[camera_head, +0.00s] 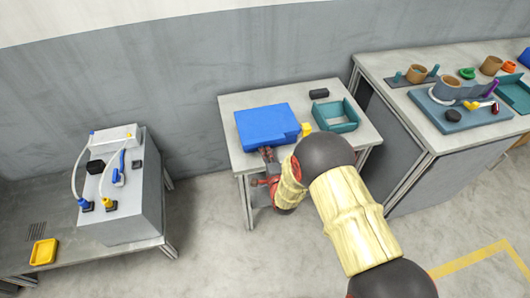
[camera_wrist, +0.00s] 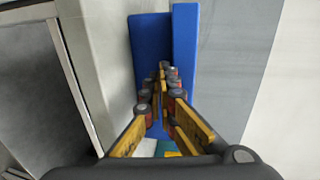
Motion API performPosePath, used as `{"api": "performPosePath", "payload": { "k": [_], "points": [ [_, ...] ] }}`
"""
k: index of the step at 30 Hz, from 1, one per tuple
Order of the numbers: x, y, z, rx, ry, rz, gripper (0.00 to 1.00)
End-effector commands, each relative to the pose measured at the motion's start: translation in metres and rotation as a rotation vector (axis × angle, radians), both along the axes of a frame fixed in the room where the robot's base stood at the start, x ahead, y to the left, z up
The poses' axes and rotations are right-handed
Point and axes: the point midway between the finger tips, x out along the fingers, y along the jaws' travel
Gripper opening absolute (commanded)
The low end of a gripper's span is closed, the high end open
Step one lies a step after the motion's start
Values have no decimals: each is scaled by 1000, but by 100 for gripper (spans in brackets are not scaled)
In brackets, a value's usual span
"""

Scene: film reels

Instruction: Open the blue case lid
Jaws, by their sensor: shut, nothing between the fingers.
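The blue case (camera_head: 266,126) lies on the small grey table and its lid looks shut. A small yellow part (camera_head: 306,130) shows at its right end. In the wrist view the case shows as two blue parts, a wider one (camera_wrist: 150,42) and a narrower one (camera_wrist: 185,35), with a seam between them. My gripper (camera_head: 266,152) is at the near front edge of the case. In the wrist view its fingertips (camera_wrist: 165,68) are together, empty and in front of the blue surface. I cannot tell whether they touch it.
A teal tray (camera_head: 336,127) and a black block (camera_head: 319,93) are on the same table, right of the case. A bench with reels and tools (camera_head: 430,140) stands to the right. A grey machine (camera_head: 130,200) stands to the left. Floor is clear in front of the table's left part.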

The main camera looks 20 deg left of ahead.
Motion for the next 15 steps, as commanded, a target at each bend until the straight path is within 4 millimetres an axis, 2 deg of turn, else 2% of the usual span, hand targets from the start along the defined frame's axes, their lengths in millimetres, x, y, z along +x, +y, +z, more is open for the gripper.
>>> {"api": "performPosePath", "payload": {
  "k": [15],
  "points": [
    [9, 6, 41, 1, -2, 0, 0]
  ]
}}
